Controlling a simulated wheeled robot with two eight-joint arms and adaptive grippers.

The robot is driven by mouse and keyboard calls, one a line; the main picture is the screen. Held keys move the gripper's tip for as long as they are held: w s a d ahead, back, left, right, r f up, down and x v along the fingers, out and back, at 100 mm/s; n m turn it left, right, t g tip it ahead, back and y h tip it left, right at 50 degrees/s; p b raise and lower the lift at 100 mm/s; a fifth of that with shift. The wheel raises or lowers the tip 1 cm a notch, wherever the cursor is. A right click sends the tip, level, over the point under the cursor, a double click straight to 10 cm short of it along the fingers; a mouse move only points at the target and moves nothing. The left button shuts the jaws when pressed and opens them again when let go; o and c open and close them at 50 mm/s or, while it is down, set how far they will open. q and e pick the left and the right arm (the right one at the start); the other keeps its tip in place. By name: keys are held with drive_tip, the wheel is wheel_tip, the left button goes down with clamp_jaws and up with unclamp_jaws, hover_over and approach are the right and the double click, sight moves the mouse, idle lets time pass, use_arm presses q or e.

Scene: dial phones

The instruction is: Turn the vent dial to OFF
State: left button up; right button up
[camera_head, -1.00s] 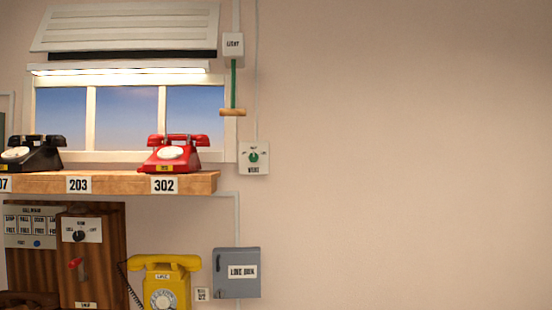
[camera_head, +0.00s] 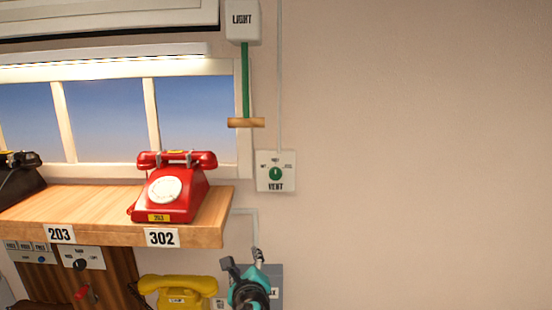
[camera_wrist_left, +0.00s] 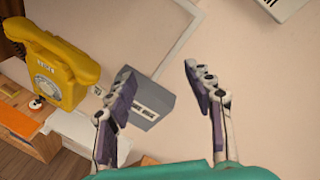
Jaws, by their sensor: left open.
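The vent dial (camera_head: 275,173) is a small round green knob on a white wall plate marked VENT (camera_head: 276,187), right of the window. Its light mark appears to point about straight up; the small position labels around it are too small to read. My left gripper (camera_head: 243,260) is below the plate, apart from it, in front of the grey box. In the left wrist view, the left gripper (camera_wrist_left: 157,72) has its two fingers spread with nothing between them. A white plate (camera_wrist_left: 284,6) is cut off at the top right there. My right gripper is out of view.
A wooden shelf (camera_head: 110,212) with a red phone (camera_head: 172,190) juts out left of the dial. A green pull with a wooden handle (camera_head: 246,122) hangs above it. A yellow phone (camera_head: 178,291) and the grey box (camera_head: 276,277) are below. The wall to the right is bare.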

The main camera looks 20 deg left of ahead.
sight(276, 175)
use_arm(q)
drive_tip(key=w+d+r+m+t+p, duration=0.1)
drive_tip(key=w+d+r+m+p, duration=0.1)
drive_tip(key=w+r+m+p, duration=0.3)
drive_tip(key=w+d+r+m+t+h+p, duration=0.1)
drive_tip(key=d+r+m+t+p, duration=0.15)
drive_tip(key=r, duration=0.45)
drive_tip(key=w+d+r+m+p, duration=0.1)
drive_tip(key=w+r+m+p, duration=0.2)
drive_tip(key=r+m, duration=0.3)
drive_tip(key=shift+n, duration=0.35)
drive_tip(key=x, duration=0.2)
drive_tip(key=p+x, duration=0.1)
drive_tip(key=x, duration=0.4)
drive_tip(key=shift+w+r+p, duration=0.25)
drive_tip(key=shift+p, duration=0.15)
drive_tip(key=c, duration=1.2)
